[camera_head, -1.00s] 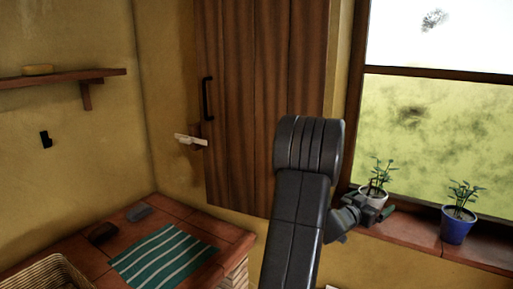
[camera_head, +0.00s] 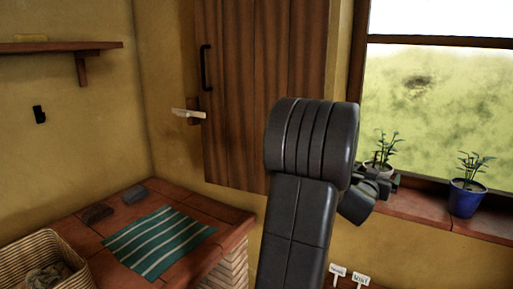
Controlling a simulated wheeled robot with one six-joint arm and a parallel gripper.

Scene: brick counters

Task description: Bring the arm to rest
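My dark grey arm (camera_head: 305,190) rises from the bottom of the head view, in front of the wooden cupboard and the wall. Its wrist part (camera_head: 357,201) juts out to the right behind the thick elbow joint. My gripper's fingers are mostly hidden behind the arm, near the white plant pot. I cannot tell whether they are open or shut, and I see nothing held.
A tiled counter (camera_head: 218,209) at left bears a green striped cloth (camera_head: 160,243), two small blocks and a wicker basket (camera_head: 30,246). A blue pot (camera_head: 466,199) and a white pot (camera_head: 378,170) stand on the windowsill (camera_head: 415,206). A wooden cupboard (camera_head: 240,110) hangs behind.

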